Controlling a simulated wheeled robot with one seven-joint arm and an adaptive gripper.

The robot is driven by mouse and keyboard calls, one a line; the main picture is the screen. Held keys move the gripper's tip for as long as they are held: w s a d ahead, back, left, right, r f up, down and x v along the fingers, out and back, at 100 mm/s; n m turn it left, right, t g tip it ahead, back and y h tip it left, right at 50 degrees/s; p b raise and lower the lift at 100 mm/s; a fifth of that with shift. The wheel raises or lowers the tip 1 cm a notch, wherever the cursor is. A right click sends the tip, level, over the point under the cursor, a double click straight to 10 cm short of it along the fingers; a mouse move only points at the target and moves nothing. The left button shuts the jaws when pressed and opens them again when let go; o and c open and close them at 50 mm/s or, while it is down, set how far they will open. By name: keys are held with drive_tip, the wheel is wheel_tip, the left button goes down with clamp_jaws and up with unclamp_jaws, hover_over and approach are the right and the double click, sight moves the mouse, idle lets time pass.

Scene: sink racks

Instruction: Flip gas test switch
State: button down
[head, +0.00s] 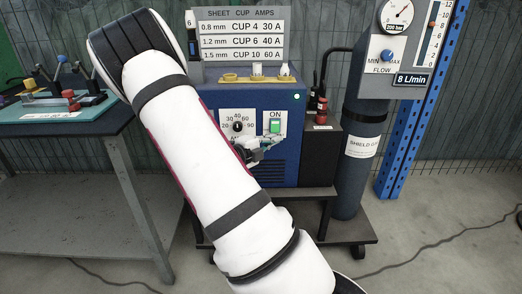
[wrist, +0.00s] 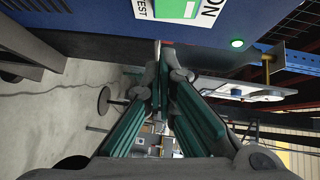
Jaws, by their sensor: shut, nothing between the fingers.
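The green switch (head: 275,126) sits on a white plate marked ON, on the front of the blue machine (head: 260,103). In the wrist view the green switch (wrist: 177,8) is cut off by the top edge, and the plate beside it reads ON and TEST. My gripper (head: 266,144) is just below the switch in the head view, partly hidden behind my arm. In the wrist view the fingers of my gripper (wrist: 163,62) come together, empty, below the plate. I cannot tell whether the fingertips touch the machine.
A dial (head: 238,127) is left of the switch. A green lamp (wrist: 237,43) is lit on the machine. Cups stand on top, below a chart (head: 242,34). A gas cylinder (head: 357,185) with a FLOW knob (head: 387,56) is at right. A workbench (head: 60,120) is at left.

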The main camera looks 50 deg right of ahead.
sight(275, 126)
drive_tip(key=shift+w+d+f+b, duration=0.15)
drive_tip(key=shift+w+d+b, duration=0.4)
drive_tip(key=shift+d, duration=0.5)
drive_tip(key=shift+w+d+f+b, duration=0.15)
drive_tip(key=shift+w+d+b, duration=0.2)
drive_tip(key=shift+w+d, duration=0.5)
drive_tip(key=shift+s+d, duration=0.15)
drive_tip(key=shift+w+d+f+m+h, duration=0.2)
drive_tip(key=shift+d+m+h, duration=0.1)
drive_tip(key=shift+m+h, duration=0.1)
drive_tip(key=shift+a, duration=0.15)
